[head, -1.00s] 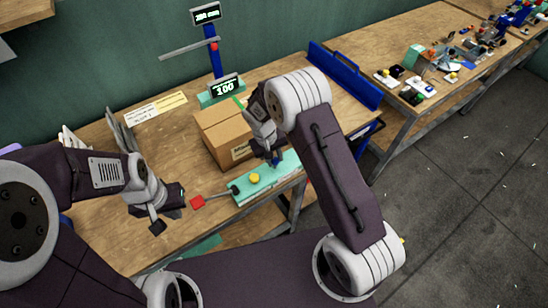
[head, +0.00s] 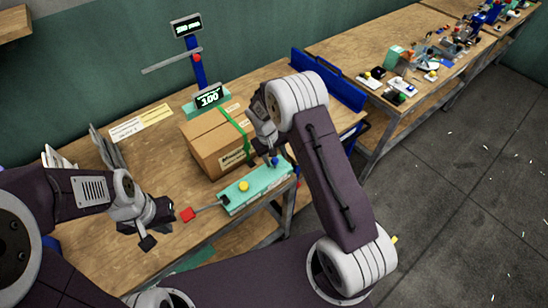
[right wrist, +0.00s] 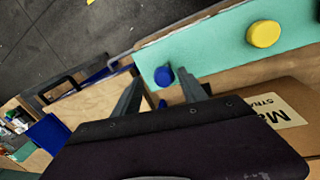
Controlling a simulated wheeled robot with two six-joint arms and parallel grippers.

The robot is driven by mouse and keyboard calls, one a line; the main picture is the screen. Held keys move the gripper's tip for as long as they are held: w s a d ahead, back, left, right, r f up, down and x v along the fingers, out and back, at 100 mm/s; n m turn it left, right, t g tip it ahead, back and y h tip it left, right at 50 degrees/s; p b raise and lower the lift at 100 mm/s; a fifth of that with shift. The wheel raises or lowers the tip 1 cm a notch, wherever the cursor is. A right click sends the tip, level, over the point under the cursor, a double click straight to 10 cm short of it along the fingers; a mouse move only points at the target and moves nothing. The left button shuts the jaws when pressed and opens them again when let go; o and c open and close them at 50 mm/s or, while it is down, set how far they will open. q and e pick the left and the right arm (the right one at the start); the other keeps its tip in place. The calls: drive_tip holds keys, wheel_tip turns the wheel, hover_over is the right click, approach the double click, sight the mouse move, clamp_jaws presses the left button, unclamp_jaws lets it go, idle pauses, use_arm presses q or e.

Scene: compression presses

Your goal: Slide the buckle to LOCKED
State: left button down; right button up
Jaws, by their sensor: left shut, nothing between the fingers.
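A teal panel (head: 252,190) lies along the front edge of the bench. It carries a yellow knob (head: 244,186) and a blue knob (head: 275,161); which part is the buckle is not marked legibly. My right gripper (head: 272,156) is over the blue knob. In the right wrist view its fingers are apart, with the blue knob (right wrist: 164,76) showing between them; contact cannot be told. The yellow knob (right wrist: 263,33) is further right there. My left gripper (head: 158,230) is shut and empty, left of a red paddle (head: 187,214) on a rod from the panel.
A cardboard box (head: 222,155) with a green strap (head: 239,131) stands behind the panel. A post with displays (head: 197,65) is behind it. Upright plates (head: 106,147) stand at the left. A blue rail (head: 328,80) edges the bench at right; another bench (head: 415,50) lies beyond.

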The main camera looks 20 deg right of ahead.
drive_tip(key=shift+a+r, duration=0.15)
drive_tip(key=shift+r, duration=0.15)
wheel_tip(320, 180, up, 8)
drive_tip(key=a+b, duration=0.1)
drive_tip(key=shift+s+a+r, duration=0.15)
drive_tip(key=shift+a, duration=0.1)
drive_tip(key=shift+d, duration=0.1)
wheel_tip(320, 180, up, 4)
hover_over(275, 158)
drive_tip(key=s+d+r+m+y, duration=0.1)
drive_tip(key=s+r+m, duration=0.1)
drive_tip(key=s, duration=1)
drive_tip(key=s+a+f+y, duration=0.1)
drive_tip(key=s+f, duration=0.3)
drive_tip(key=s, duration=0.3)
drive_tip(key=shift+s+a+f+t, duration=0.2)
drive_tip(key=shift+s+t, duration=0.15)
drive_tip(key=shift+t, duration=0.05)
